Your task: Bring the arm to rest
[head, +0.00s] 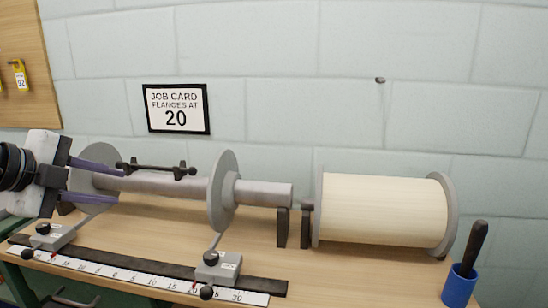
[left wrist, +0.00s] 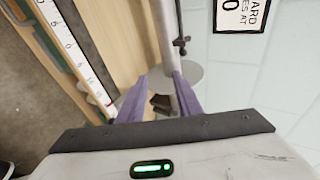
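My left gripper (head: 120,186) is open, at the left of the head view. Its two purple fingers are spread apart in front of the left grey flange (head: 100,152), with the grey shaft (head: 160,184) near them; I cannot tell whether they touch it. The left wrist view shows the same parted fingers (left wrist: 158,82) with nothing visibly gripped. A second flange (head: 224,190) stands upright farther right on the shaft. The job card (head: 176,108) on the wall reads "FLANGES AT 20". My right gripper is not in view.
A ruler (head: 130,275) with two grey sliding blocks, left (head: 50,235) and right (head: 217,266), runs along the bench front. A cream-wound spool (head: 380,210) and a blue cup (head: 459,287) with a dark-handled tool stand at right. A pegboard (head: 28,70) hangs at upper left.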

